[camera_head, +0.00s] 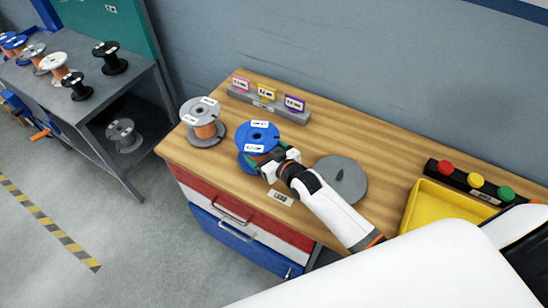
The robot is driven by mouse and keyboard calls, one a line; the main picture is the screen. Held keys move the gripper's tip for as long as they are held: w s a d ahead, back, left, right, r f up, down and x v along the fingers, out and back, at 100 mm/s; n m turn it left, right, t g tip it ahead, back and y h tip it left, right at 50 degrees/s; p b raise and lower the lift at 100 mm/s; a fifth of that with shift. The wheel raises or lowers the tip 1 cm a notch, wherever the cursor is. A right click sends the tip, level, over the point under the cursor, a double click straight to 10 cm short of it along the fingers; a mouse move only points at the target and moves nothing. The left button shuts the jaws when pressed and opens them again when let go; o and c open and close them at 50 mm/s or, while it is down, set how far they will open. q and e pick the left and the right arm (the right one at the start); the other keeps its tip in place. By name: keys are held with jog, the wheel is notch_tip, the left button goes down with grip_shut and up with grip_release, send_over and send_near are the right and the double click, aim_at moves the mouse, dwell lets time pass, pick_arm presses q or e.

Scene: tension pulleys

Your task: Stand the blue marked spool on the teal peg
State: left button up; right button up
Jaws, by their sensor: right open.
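The blue spool (259,133), with white labels on its top flange and a copper-coloured winding, stands upright on the wooden cabinet top. My right gripper (272,157) is open at the spool's near right side, with its fingers by the winding below the top flange. I cannot tell whether they touch it. A grey round base (341,181) lies right of my right gripper, with a small upright peg at its middle; the peg's colour is too small to tell. My left gripper is not in view.
A grey spool (201,122) with copper winding stands just left of the blue one. A grey holder (268,105) with coloured tags is behind. A yellow tray (440,207) and a button box (475,181) stand at right. A bench with several spools is at left.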

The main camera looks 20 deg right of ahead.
jog(key=v, duration=1.1)
jog(key=shift+s, duration=0.1)
